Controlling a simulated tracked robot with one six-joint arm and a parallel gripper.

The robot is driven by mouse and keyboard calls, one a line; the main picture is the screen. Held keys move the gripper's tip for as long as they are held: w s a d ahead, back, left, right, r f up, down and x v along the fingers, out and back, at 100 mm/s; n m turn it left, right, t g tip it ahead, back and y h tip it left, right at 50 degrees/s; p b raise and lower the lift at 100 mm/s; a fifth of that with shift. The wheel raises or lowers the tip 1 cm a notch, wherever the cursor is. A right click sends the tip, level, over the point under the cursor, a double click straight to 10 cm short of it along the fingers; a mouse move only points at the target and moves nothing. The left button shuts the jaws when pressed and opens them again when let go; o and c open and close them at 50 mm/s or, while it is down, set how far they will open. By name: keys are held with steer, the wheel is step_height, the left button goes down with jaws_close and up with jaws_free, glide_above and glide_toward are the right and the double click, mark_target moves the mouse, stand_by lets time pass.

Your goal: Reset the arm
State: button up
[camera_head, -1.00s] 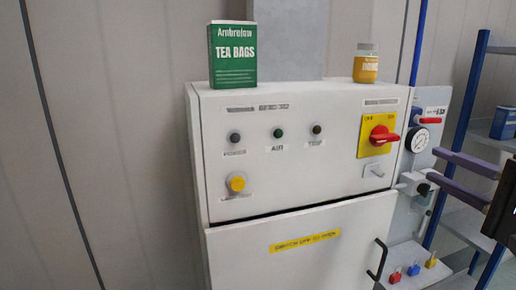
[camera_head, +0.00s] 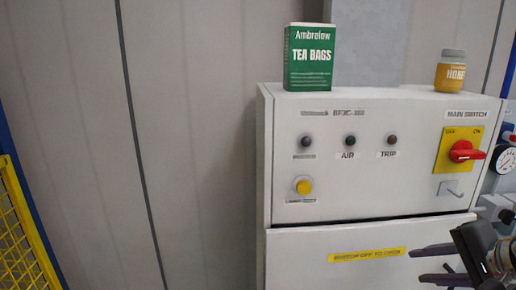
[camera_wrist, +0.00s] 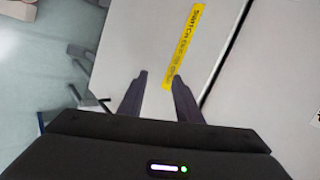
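My gripper (camera_head: 430,266) is at the lower right of the head view, in front of the cabinet door. Its two dark fingers point left and stand apart with nothing between them. In the wrist view my gripper (camera_wrist: 160,77) also shows with a clear gap between its fingers. Beyond the fingertips lies the yellow label (camera_wrist: 183,45) on the pale cabinet door. Most of my arm is outside the head view.
A white control cabinet (camera_head: 350,185) carries a red main switch (camera_head: 465,151) and a yellow button (camera_head: 303,186). A green tea box (camera_head: 309,57) and a honey jar (camera_head: 451,71) stand on top. A yellow mesh fence (camera_head: 22,235) is at far left. Bare wall lies between.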

step_height(320, 180, down, 5)
steer(key=a+n+g+h, duration=0.2)
steer(key=a+n+g, duration=0.1)
steer(key=s+a+f+n, duration=0.1)
steer(key=s+a+n, duration=0.3)
steer(key=a, duration=0.4)
steer(key=s+a+f+n, duration=0.1)
steer(key=s+a+n, duration=0.3)
steer(key=a+n, duration=0.3)
steer(key=shift+a+f+h, duration=0.25)
steer(key=shift+a+h, duration=0.15)
steer(key=shift+a, duration=0.65)
